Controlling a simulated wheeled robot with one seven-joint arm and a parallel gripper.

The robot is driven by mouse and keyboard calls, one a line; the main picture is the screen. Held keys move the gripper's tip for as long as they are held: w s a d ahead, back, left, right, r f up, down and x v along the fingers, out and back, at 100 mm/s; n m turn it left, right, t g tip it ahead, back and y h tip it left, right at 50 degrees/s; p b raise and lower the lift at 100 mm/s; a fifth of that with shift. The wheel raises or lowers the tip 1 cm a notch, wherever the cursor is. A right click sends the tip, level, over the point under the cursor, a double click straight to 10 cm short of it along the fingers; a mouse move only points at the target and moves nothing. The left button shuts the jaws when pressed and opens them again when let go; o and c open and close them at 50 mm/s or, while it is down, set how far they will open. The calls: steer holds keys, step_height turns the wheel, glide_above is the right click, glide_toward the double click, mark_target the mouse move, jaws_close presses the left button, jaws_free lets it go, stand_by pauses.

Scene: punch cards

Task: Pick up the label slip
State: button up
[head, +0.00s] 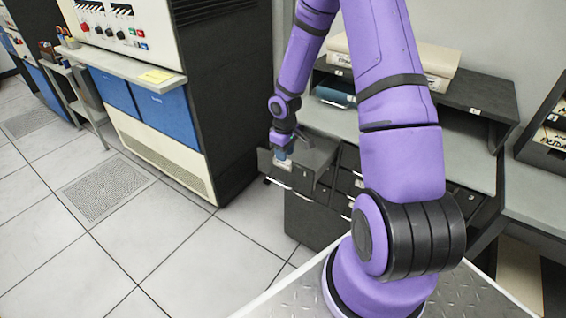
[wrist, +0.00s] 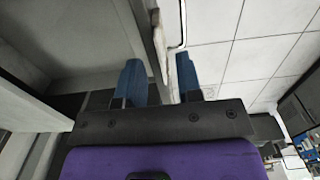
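A small white label slip (head: 283,166) shows at the front of a pulled-out grey drawer (head: 318,160) in the head view, just below my gripper (head: 281,151). In the wrist view, my gripper (wrist: 160,80) has its two blue fingers apart, one on each side of the drawer's front panel (wrist: 148,12). A pale, thin edge (wrist: 160,42) lies between the fingers; I cannot tell whether it is the slip. The right finger looks close to it. The left finger is over the drawer's inside, with a gap to the panel.
A metal drawer handle (wrist: 182,22) sticks out near the right finger. More dark drawers (head: 345,183) stand beside the open one, under a grey counter (head: 470,165). A yellow paper (head: 155,76) lies on the console shelf at left. The tiled floor in front is clear.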

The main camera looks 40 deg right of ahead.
steer(key=shift+f, duration=0.9)
jaws_close()
steer(key=shift+r, duration=0.1)
